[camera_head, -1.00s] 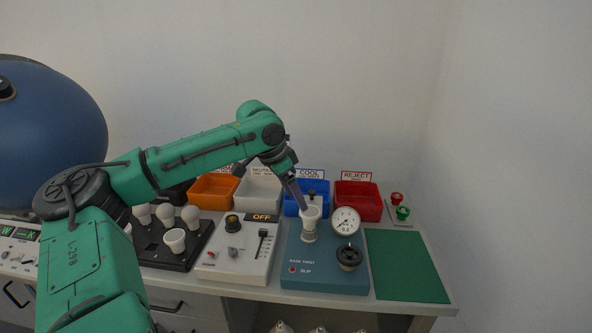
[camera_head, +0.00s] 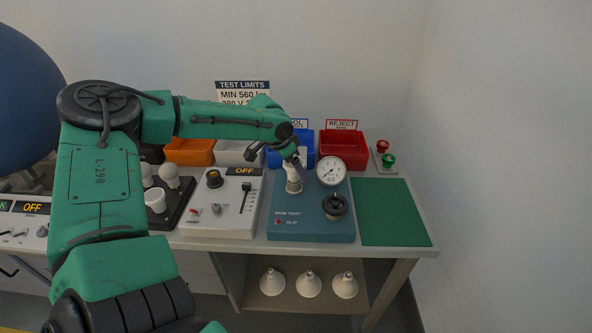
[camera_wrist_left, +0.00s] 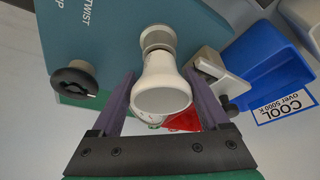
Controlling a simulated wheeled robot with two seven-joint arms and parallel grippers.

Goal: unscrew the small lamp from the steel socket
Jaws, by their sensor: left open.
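The small lamp (camera_wrist_left: 162,92) is white with a wide round face and a narrow neck. My right gripper is not in view.
A dial gauge (camera_head: 331,171) and black knob (camera_head: 335,206) are close to the lamp's right. The blue COOL bin (camera_head: 302,135) and red REJECT bin (camera_head: 343,148) stand behind. A dark lamp rack (camera_head: 178,210) is left. The green mat (camera_head: 390,212) is clear.

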